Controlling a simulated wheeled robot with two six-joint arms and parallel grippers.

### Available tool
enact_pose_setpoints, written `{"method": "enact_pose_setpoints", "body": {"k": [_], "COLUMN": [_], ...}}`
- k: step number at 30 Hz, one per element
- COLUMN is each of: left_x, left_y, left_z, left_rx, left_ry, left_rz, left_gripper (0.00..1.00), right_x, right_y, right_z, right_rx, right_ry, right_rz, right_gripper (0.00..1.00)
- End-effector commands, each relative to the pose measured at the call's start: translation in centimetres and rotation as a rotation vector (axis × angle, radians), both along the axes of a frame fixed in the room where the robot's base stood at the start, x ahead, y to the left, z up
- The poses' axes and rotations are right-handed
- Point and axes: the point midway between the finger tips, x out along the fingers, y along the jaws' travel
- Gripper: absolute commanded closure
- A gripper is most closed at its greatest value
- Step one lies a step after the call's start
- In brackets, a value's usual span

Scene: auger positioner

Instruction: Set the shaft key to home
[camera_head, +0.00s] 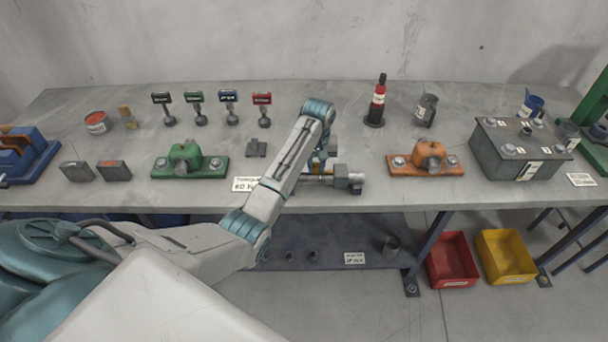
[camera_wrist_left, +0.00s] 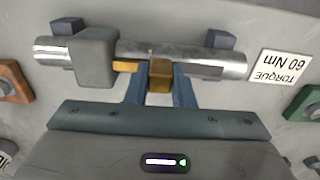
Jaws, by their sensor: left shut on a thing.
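The metal shaft (camera_wrist_left: 200,62) lies level across the left wrist view, its ends near two dark supports. A grey block-like collar (camera_wrist_left: 96,56) sits around it left of the middle. The brass shaft key (camera_wrist_left: 160,77) is a small block at the shaft's near side, between the blue fingers of my left gripper (camera_wrist_left: 160,90), which is shut on it. A narrow brass strip (camera_wrist_left: 125,66) shows between key and collar; I cannot tell whether it joins the key. In the head view the shaft (camera_head: 318,179) is partly hidden by my left arm, and the collar (camera_head: 341,174) shows right of it.
A torque label (camera_head: 246,184) lies left of the shaft. A green-based fixture (camera_head: 215,167) stands left and an orange-based one (camera_head: 455,167) right. A dark bottle (camera_head: 378,100), a grey battery-like box (camera_head: 520,155) and several small levers occupy the table (camera_head: 330,85).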

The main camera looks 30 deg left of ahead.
Motion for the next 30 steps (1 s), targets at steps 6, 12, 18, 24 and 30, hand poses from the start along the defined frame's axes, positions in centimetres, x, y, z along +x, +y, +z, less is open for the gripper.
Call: {"method": "enact_pose_setpoints", "body": {"k": [6,12,18,24,30], "left_x": [0.3,0.3,0.3,0.3,0.4], "left_y": [-0.4,-0.5,-0.4,-0.3,-0.3], "left_z": [0.1,0.1,0.1,0.4,3.1], "left_rx": [-0.005,-0.005,-0.003,-0.002,-0.002], "left_ry": [0.002,0.001,0.002,0.002,-0.005], "left_rz": [-0.003,-0.003,-0.003,-0.003,-0.003], "left_gripper": [1.0,0.66,0.56,0.56,0.56], "right_x": [0.8,2.0,1.8,1.3,1.0], "right_y": [0.2,-0.2,-0.5,-0.9,-0.8], "right_z": [0.0,0.1,0.1,-0.1,-1.4], "right_rx": [0.001,-0.001,-0.005,-0.009,-0.009], "right_ry": [-0.01,-0.025,-0.022,-0.017,-0.012], "right_rz": [0.0,0.002,0.002,0.003,0.003], "right_gripper": [0.64,0.64,0.64,0.64,0.64]}}
